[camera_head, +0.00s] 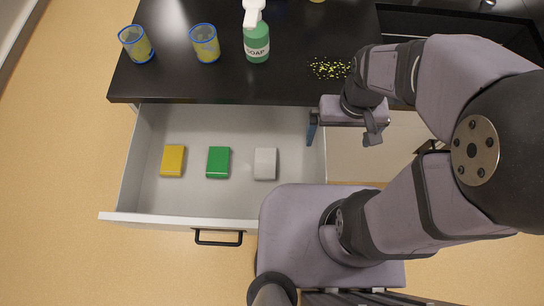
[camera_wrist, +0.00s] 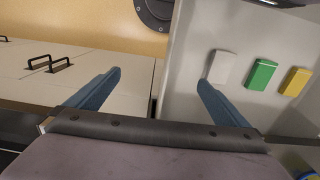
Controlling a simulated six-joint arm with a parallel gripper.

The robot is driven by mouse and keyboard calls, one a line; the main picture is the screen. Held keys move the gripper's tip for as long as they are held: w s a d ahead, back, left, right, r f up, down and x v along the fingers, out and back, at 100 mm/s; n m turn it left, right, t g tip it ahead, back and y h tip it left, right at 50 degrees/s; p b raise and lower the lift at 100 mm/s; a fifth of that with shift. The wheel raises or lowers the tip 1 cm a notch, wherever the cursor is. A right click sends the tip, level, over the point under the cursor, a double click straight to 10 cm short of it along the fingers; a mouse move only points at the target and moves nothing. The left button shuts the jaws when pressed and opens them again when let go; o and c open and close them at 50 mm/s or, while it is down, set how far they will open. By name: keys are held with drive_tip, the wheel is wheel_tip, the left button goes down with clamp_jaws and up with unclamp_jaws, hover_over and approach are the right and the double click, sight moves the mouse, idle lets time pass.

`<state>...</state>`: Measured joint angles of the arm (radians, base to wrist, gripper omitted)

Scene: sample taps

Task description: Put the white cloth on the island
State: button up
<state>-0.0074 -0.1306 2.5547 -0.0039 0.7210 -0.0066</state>
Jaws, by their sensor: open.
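The white cloth (camera_head: 265,164) is a small folded block lying in the open drawer (camera_head: 240,197), rightmost in a row of three. It also shows in the wrist view (camera_wrist: 223,67), just beyond the right finger. My gripper (camera_head: 325,128) is near the drawer's right wall, to the right of and apart from the cloth. In the wrist view my gripper (camera_wrist: 160,85) has its two blue fingers spread wide with nothing between them. The island (camera_head: 200,85) is the black-topped counter above the drawer.
A green cloth (camera_head: 218,162) and a yellow cloth (camera_head: 173,160) lie left of the white one. Two cups (camera_head: 136,44) (camera_head: 205,43), a green soap bottle (camera_head: 256,42) and scattered yellow crumbs (camera_head: 329,68) are on the counter. The counter's front left is clear.

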drive_tip(key=w+a+f+n+g+h+b, duration=0.1)
drive_tip(key=w+a+f+n+g+h, duration=0.2)
drive_tip(key=a+n, duration=0.7)
drive_tip(key=n+t+h+b, duration=0.1)
drive_tip(key=n+t+h, duration=0.2)
drive_tip(key=n, duration=0.5)
approach(265, 162)
drive_tip(key=shift+p+x, duration=0.95)
drive_tip(key=shift+x, duration=3.15)
drive_tip(key=shift+s, duration=0.1)
drive_tip(key=c, duration=1.2)
drive_tip(key=shift+r, duration=0.1)
wheel_tip(265, 162, up, 10)
drive_tip(key=b, duration=0.1)
